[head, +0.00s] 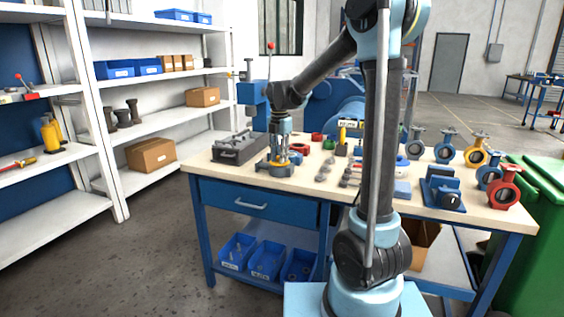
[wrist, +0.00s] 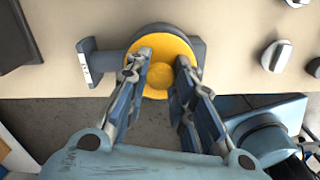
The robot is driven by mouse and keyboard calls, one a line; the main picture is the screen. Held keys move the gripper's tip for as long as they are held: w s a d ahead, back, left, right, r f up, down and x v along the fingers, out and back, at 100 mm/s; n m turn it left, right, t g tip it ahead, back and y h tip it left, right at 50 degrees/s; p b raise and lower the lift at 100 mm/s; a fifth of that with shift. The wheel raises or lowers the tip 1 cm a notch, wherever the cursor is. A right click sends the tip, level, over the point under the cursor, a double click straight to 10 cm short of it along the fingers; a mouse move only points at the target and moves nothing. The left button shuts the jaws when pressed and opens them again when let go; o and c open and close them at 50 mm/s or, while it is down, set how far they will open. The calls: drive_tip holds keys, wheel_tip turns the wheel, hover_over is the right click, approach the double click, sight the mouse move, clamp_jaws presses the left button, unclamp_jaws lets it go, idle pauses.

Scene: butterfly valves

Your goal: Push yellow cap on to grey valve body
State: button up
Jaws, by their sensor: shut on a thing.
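The yellow cap (wrist: 158,52) is a round disc with a raised centre boss, seen from above in the wrist view. It lies over the grey valve body (wrist: 197,47), whose dark rim shows around it and whose labelled stem points left. My gripper (wrist: 160,65) has its two fingers on either side of the boss, shut on the cap. In the head view, my gripper (head: 280,150) points straight down at the bench's left part. The yellow cap (head: 279,161) shows low between the fingers, over the grey valve body (head: 270,168). Whether the cap is fully seated cannot be told.
A blue press (head: 255,97) rises just behind. Several small parts lie to the right on the workbench (head: 300,180), and several coloured valves (head: 475,155) stand farther right. The bench's front edge is close.

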drive_tip(key=shift+f, duration=0.35)
idle(0.7)
drive_tip(key=shift+r, duration=0.15)
idle(0.6)
drive_tip(key=o, duration=1)
drive_tip(key=shift+w+r, duration=0.1)
drive_tip(key=shift+r, duration=0.05)
drive_tip(key=shift+r, duration=3.35)
